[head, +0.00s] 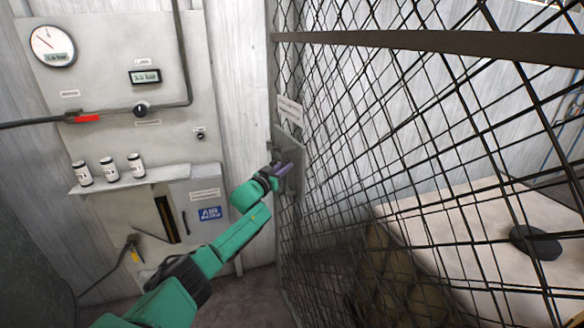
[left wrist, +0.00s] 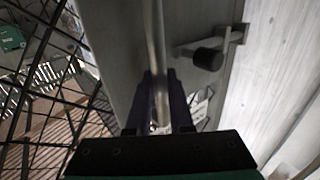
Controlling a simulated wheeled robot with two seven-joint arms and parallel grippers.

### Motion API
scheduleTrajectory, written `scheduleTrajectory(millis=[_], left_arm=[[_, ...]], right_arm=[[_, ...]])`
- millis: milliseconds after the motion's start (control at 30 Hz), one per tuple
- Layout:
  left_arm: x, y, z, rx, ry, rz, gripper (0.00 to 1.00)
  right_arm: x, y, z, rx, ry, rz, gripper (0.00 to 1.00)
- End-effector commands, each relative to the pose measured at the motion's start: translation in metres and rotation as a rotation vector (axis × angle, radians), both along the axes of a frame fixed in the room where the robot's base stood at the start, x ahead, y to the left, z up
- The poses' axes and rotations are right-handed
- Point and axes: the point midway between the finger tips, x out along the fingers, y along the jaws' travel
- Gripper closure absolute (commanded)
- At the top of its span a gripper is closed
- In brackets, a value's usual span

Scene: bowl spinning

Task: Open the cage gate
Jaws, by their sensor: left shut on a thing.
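The cage gate (head: 345,130) is a dark wire mesh filling the middle and right of the head view. A grey metal plate (head: 291,143) sits at its left edge, by the wall. My left gripper (head: 287,169) is at that plate. In the left wrist view its purple fingers (left wrist: 160,78) are on both sides of a metal bar handle (left wrist: 158,35), shut on it. A latch with a black knob (left wrist: 208,58) is to the right of the handle. I cannot tell whether the gate stands ajar. My right gripper is not in view.
A grey control panel (head: 110,110) with a gauge (head: 53,45) and pipes is on the wall at left. Small canisters (head: 109,169) stand on its shelf. Behind the mesh are a pale block (head: 470,215) with a black disc (head: 536,241) and brown sack-like shapes (head: 385,270).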

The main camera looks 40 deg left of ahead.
Motion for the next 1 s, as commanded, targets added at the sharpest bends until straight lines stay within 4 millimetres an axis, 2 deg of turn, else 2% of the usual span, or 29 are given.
scheduleTrajectory(millis=[33,500,533,600,1000], left_arm=[[-0.0014,0.0010,-0.0051,-0.002,0.010,0.000,1.00],[-0.0024,0.0018,-0.0065,-0.003,0.011,-0.005,1.00],[-0.0024,0.0017,-0.0064,-0.004,0.011,-0.005,0.76],[-0.0023,0.0018,-0.0059,-0.003,0.010,-0.005,0.50],[-0.0024,0.0023,-0.0028,-0.002,0.005,-0.005,0.50]], right_arm=[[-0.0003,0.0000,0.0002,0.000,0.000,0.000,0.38],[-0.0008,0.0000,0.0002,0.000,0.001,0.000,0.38],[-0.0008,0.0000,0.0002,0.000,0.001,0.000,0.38],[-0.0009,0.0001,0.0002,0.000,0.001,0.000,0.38],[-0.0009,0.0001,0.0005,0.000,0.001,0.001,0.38]])
